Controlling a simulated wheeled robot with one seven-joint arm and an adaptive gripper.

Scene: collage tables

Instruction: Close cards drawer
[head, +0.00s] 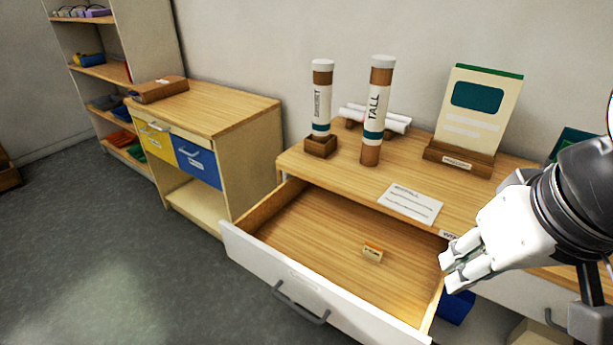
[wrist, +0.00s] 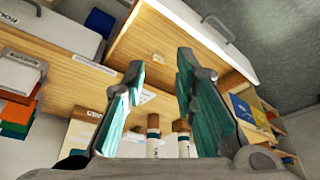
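An open drawer (head: 290,285) with a white front and a grey bar handle (head: 300,303) is pulled far out of the wooden table. Its label is too small to read. A small orange-and-white block (head: 373,253) lies inside. In the wrist view the drawer front (wrist: 195,28) and its handle (wrist: 217,27) are at the top. My gripper (head: 449,273) hangs at the drawer's right side in the head view, apart from the handle. In the wrist view my gripper (wrist: 160,62) has its teal-padded fingers spread with nothing between them.
The tabletop (head: 285,160) holds a short tube (head: 321,100), a tall tube (head: 377,110), a paper sheet (head: 411,204) and a card stand (head: 474,110). A second cabinet (head: 245,150) stands to the left, with shelves (head: 150,50) beyond. Grey floor (head: 110,240) is free in front.

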